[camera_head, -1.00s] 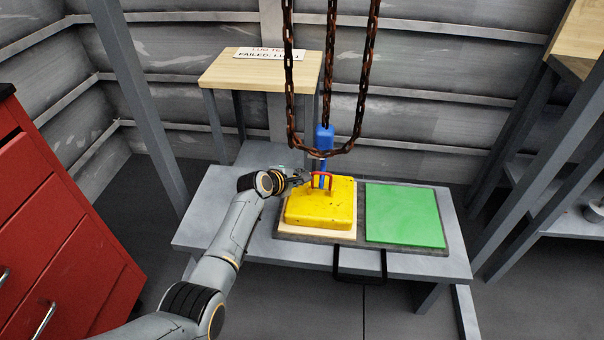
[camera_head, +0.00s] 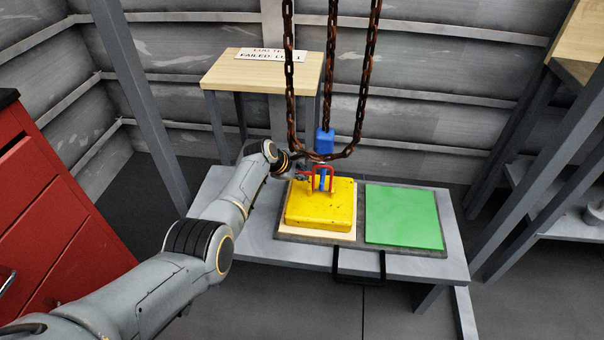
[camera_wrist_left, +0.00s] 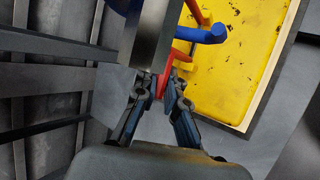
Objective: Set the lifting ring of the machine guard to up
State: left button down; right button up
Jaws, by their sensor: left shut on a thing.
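The machine guard (camera_head: 318,208) is a yellow, speckled block on a pale board; it also shows in the left wrist view (camera_wrist_left: 235,75). Its red lifting ring (camera_head: 331,178) stands roughly upright on top. A blue hook (camera_head: 324,140) hangs from chains just above, and blue metal also shows inside the ring. My left gripper (camera_head: 304,175) is at the ring's left side. In the left wrist view my left gripper (camera_wrist_left: 163,88) is shut on a red bar, seemingly part of the ring (camera_wrist_left: 181,57). The exact contact is partly hidden. My right gripper is not in view.
Rusty chains (camera_head: 331,80) hang over the grey bench (camera_head: 255,225). A green pad (camera_head: 403,215) beside the guard is clear. A small wooden table (camera_head: 225,70) with a sign (camera_head: 271,55) stands behind. A red cabinet (camera_head: 55,225) is at left, grey shelving at right.

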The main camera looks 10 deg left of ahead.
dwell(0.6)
pick_arm(q)
jog(key=c, duration=1.4)
grip_release()
jog(key=shift+r, duration=0.1)
jog(key=v, duration=1.1)
jog(key=shift+r, duration=0.3)
jog(key=shift+s+a, duration=0.15)
